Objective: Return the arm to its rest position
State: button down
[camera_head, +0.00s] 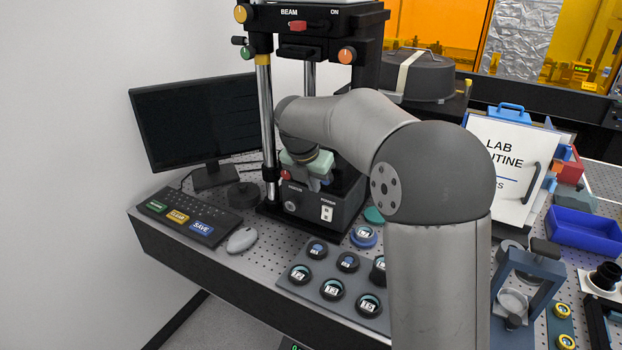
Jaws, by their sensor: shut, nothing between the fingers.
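My grey arm reaches from the lower right up to a large dark elbow and then left to the instrument. My gripper (317,182) is small and partly hidden at the arm's end, just above the instrument's front base. It is shut and appears empty. The flatness interferometer (268,130) stands upright, with chrome columns, a black head marked BEAM and a red switch (297,25). Its base (302,205) carries a red button (286,175), left of my gripper. My forearm covers the middle of the instrument.
A grey tray (322,270) with several round labelled pieces lies in front of the instrument. A monitor (195,120), keyboard (187,215) and mouse (241,239) are left. A Lab Routine sign (500,165), blue bin (583,232) and blue-framed fixture (530,285) are right.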

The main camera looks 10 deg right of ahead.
jog(key=s+d+f+m+g+y, duration=0.1)
jog(key=s+d+f+m, duration=0.1)
jog(key=s+m, duration=0.7)
jog(key=s+d+f+m, duration=0.2)
jog(key=s+m, duration=0.8)
jog(key=s, duration=0.4)
jog(key=s+d+f+m+g+y, duration=0.1)
jog(key=s+d+f+m, duration=0.1)
jog(key=s+m, duration=0.7)
jog(key=s+f, duration=0.1)
jog(key=s, duration=0.2)
jog(key=shift+s+m+g+y, duration=0.3)
jog(key=shift+m, duration=0.1)
jog(key=shift+f, duration=0.1)
